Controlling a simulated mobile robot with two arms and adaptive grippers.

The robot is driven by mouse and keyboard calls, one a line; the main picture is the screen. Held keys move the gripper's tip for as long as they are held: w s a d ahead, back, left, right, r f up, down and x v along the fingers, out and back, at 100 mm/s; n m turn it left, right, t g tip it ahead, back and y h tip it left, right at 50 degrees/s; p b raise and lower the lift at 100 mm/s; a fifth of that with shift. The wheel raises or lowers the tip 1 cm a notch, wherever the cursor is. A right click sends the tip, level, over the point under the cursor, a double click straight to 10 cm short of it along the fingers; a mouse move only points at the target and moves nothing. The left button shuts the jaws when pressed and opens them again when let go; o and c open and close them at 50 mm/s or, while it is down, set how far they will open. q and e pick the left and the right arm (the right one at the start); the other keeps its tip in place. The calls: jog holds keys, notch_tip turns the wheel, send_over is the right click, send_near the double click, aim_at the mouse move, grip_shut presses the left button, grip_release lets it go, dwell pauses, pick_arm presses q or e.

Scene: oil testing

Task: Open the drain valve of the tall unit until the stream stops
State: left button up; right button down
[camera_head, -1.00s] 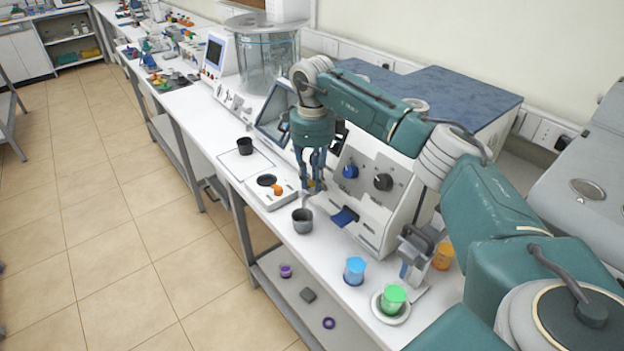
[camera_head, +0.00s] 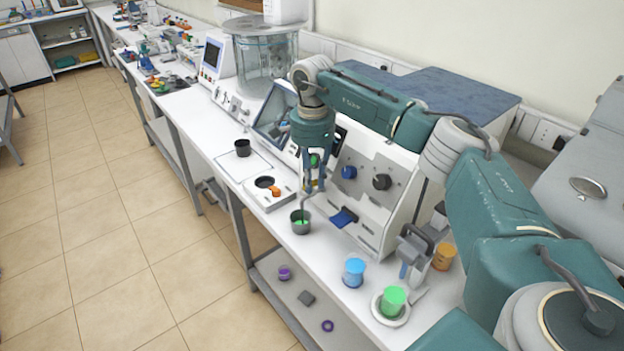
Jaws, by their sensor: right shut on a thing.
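The tall unit appears to be the white machine (camera_head: 366,215) with a blue and a black knob on its sloped front. My right gripper (camera_head: 313,188) points down at its left front corner. Its fingers are shut on a small part there, apparently the drain valve, which they mostly hide. A thin spout hangs just below the fingers. A dark grey cup (camera_head: 301,228) stands on the bench under the spout, with green liquid in it and a thin green stream above it. My left gripper is out of view.
A white device with a dark round opening (camera_head: 255,196) and an orange knob sits left of the cup. A black cup (camera_head: 243,148) stands behind it. Blue (camera_head: 354,272) and green (camera_head: 392,301) beakers stand in front right. The bench's front edge is near the grey cup.

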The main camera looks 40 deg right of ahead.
aim_at(313, 183)
jog(key=shift+w+d+r+n, duration=0.1)
jog(key=shift+w+r+n, duration=0.05)
jog(key=shift+n, duration=0.45)
jog(key=c, duration=1.6)
grip_release()
jog(key=shift+o, duration=0.3)
notch_tip(313, 183, up, 12)
